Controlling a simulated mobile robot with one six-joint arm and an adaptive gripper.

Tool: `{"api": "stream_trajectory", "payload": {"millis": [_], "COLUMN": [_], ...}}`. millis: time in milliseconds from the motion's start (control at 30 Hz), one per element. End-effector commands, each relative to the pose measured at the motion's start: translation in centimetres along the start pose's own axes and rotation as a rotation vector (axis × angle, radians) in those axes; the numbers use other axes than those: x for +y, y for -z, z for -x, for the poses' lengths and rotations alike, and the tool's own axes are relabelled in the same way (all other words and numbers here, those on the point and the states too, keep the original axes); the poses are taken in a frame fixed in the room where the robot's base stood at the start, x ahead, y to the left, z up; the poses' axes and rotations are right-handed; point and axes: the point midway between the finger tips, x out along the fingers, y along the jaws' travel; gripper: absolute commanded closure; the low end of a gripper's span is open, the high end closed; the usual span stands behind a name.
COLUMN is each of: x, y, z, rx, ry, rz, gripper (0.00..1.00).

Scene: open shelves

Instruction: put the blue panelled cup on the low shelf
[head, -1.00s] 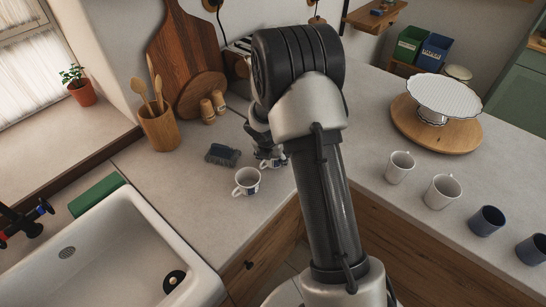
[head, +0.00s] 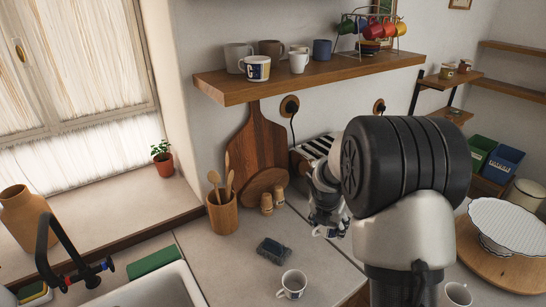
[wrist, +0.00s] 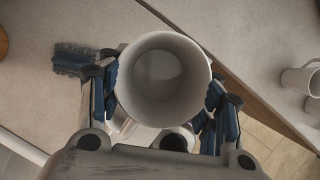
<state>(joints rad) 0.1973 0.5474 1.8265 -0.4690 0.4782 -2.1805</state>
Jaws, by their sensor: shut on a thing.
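My gripper (head: 328,212) is shut on a white cup (head: 332,231), which hangs upright above the counter, partly hidden by the fingers and arm. In the wrist view the cup's round rim and empty inside (wrist: 163,78) sit between the blue fingers of my gripper (wrist: 163,90). Blue patches showed on its side in the earlier head view; now its side is mostly hidden. A long wooden wall shelf (head: 310,84) is above and behind my gripper. Smaller wooden shelves (head: 448,82) are at the right; I cannot tell which is the low shelf.
The wall shelf holds several cups, one white with a blue panel (head: 257,68), and a rack of coloured cups (head: 375,28). On the counter are a mug (head: 292,285), a brush (head: 273,250) and a utensil pot (head: 222,213). A cake stand (head: 508,228) stands right.

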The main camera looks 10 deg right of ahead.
Motion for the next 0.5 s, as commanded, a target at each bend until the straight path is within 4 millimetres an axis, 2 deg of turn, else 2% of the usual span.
{"api": "stream_trajectory", "payload": {"millis": [167, 267, 367, 500], "x": [0.2, 0.2, 0.3, 0.5], "y": [0.7, 1.8, 3.3, 6.1], "z": [-0.4, -1.0, -1.7, -2.8], "rx": [0.001, 0.001, 0.001, 0.000], "ry": [0.024, 0.065, 0.127, 0.242], "rz": [-0.058, -0.154, -0.298, -0.572], "gripper": [0.71, 0.71, 0.71, 0.71]}}
